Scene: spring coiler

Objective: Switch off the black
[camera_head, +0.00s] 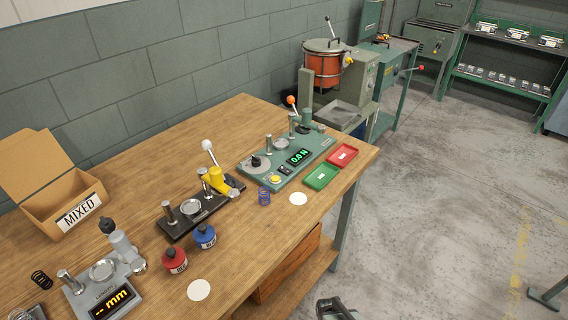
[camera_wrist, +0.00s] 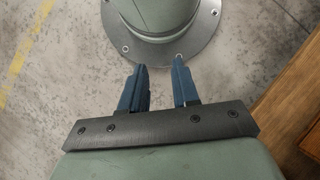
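A black-based bench device (camera_head: 183,229) stands mid-table, with a metal post, a round pan, a yellow block (camera_head: 217,183) and a white-ball lever (camera_head: 208,146). Behind it to the right is a green tester (camera_head: 246,172) with a display reading 0.0 N (camera_head: 299,157), a black knob (camera_head: 255,161), a small black switch-like part (camera_head: 284,170) and a yellow button (camera_head: 275,180). I cannot tell any switch's position. In the wrist view my gripper (camera_wrist: 159,67) is open and empty, fingers apart above the concrete floor, away from these devices.

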